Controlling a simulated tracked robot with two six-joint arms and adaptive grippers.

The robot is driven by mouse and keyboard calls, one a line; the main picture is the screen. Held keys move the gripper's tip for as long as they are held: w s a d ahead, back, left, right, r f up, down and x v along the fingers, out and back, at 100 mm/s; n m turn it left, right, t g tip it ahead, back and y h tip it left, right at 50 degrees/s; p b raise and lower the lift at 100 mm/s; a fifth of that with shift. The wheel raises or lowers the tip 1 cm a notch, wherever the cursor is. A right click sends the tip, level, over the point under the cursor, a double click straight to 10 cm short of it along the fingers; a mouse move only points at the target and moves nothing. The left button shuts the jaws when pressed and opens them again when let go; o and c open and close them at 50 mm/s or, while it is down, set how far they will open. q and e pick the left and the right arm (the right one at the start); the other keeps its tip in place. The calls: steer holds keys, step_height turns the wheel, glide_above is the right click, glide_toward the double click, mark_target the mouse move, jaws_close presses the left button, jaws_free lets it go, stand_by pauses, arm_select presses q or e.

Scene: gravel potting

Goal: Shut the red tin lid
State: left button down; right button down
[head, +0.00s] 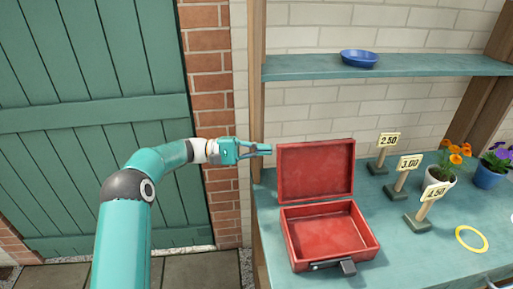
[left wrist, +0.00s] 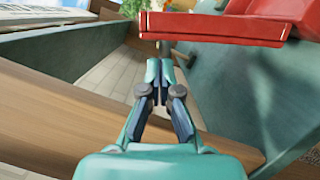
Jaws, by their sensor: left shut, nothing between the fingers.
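The red tin (head: 330,238) stands on the teal bench with its empty inside facing up. Its red lid (head: 316,171) is raised upright at the tin's back edge, so the tin is open. A dark latch (head: 347,267) shows on the tin's front. My left gripper (head: 268,149) is shut and empty, just left of the lid's upper left corner. In the left wrist view the shut fingers (left wrist: 160,75) point forward, with part of the red tin (left wrist: 215,27) above them. Whether the fingertips touch the lid I cannot tell. My right gripper is not in view.
Price signs (head: 409,163), potted flowers (head: 440,175) and a yellow ring (head: 471,238) are on the bench right of the tin. A blue dish (head: 359,58) sits on the shelf (head: 400,67) above. A wooden post (head: 256,100) stands close to my left gripper.

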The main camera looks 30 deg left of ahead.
arm_select(q)
steer(key=x, duration=0.4)
steer(key=shift+d+p, duration=0.2)
steer(key=shift+p, duration=0.2)
